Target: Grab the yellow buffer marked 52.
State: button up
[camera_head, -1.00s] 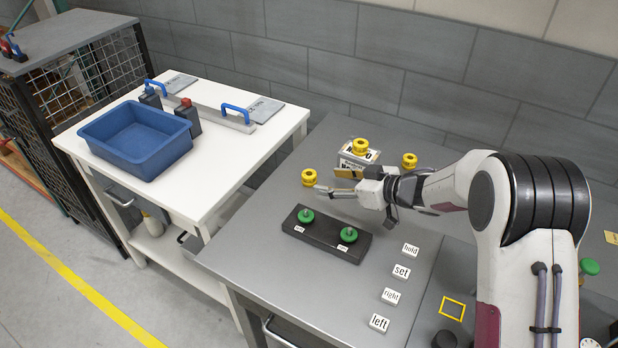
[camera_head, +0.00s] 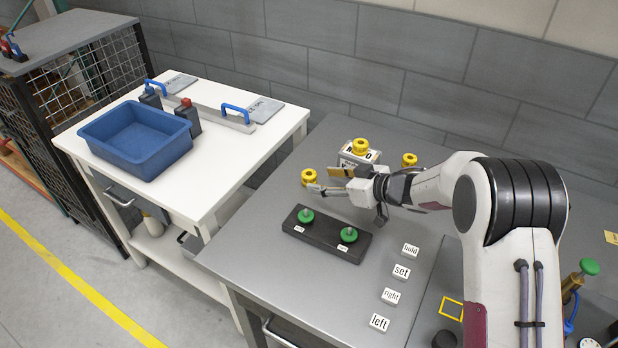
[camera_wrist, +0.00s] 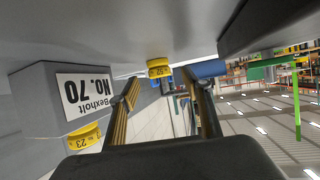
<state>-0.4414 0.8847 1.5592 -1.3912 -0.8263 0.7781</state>
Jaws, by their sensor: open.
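A yellow buffer (camera_head: 308,176) stands on the grey bench at the left of the yellow ones. In the wrist view this buffer (camera_wrist: 158,69) carries a small label that seems to read 52, seen upside down. My gripper (camera_head: 320,180) is open and points left at it, low over the bench. In the wrist view the buffer shows beyond and between the fingertips (camera_wrist: 160,84); I cannot tell whether it is between them in depth. Nothing is held.
A box marked Bexholt NO. 70 (camera_wrist: 86,95) is beside my gripper, with another yellow buffer (camera_head: 361,147) on top, marked 23. A third yellow buffer (camera_head: 409,159) stands right. A black fixture (camera_head: 325,238) with two green knobs lies in front. Label blocks (camera_head: 401,272) stand nearer.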

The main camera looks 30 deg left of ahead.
aim_at(315, 178)
jog(key=shift+x, duration=2.6)
jog(key=shift+w+r, duration=0.1)
jog(key=c, duration=1.2)
